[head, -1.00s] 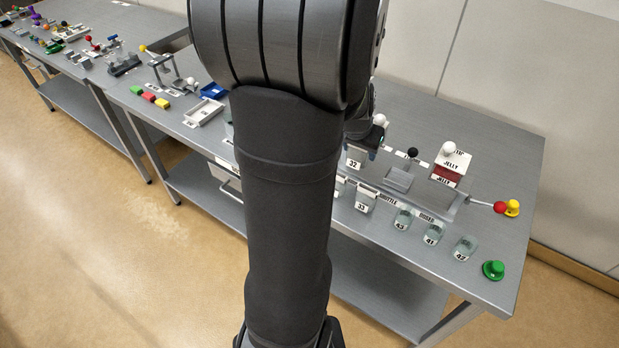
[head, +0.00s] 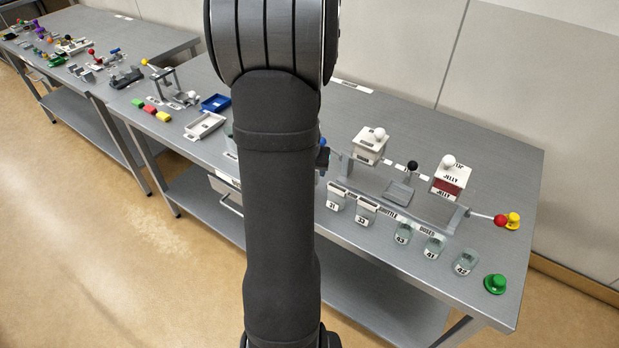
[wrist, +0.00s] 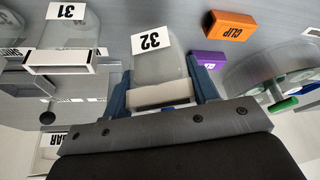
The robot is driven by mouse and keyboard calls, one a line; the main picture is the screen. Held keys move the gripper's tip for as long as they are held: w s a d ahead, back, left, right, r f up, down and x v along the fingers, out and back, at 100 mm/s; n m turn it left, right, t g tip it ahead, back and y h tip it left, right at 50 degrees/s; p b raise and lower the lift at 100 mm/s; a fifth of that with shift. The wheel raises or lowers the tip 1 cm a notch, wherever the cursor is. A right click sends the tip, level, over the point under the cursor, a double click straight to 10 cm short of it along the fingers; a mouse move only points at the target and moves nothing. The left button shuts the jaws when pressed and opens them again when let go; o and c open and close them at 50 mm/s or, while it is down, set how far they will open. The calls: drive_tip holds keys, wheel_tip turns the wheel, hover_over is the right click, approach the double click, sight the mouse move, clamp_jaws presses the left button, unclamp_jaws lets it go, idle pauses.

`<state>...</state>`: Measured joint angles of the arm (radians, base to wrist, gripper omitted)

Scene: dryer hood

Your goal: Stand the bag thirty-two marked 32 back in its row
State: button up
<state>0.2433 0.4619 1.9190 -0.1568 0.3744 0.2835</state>
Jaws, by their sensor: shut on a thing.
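The bag marked 32 (wrist: 150,41) is a clear pouch with a pale top strip. In the wrist view my gripper (wrist: 163,92) has its blue fingers on both sides of that strip and is shut on it. In the head view my arm hides the bag and most of the gripper. The bag marked 31 (head: 335,203) hangs or stands at the left of the visible row, with the bag marked 33 (head: 366,212) to its right. Bag 31 also shows in the wrist view (wrist: 68,14), left of bag 32 and apart from it.
Several small clear jars (head: 433,247) stand right of the row, near a green knob (head: 495,284). White-knobbed boxes (head: 369,145) stand behind. In the wrist view an orange block (wrist: 229,25), a purple block (wrist: 210,59) and a round clear drum (wrist: 270,78) lie right of bag 32.

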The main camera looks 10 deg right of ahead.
drive_tip(key=shift+f, duration=1.75)
drive_tip(key=shift+f, duration=0.2)
drive_tip(key=o, duration=1.1)
drive_tip(key=shift+c, duration=0.2)
drive_tip(key=shift+r, duration=0.1)
drive_tip(key=v, duration=1.2)
drive_tip(key=x, duration=1.2)
drive_tip(key=shift+r, duration=0.1)
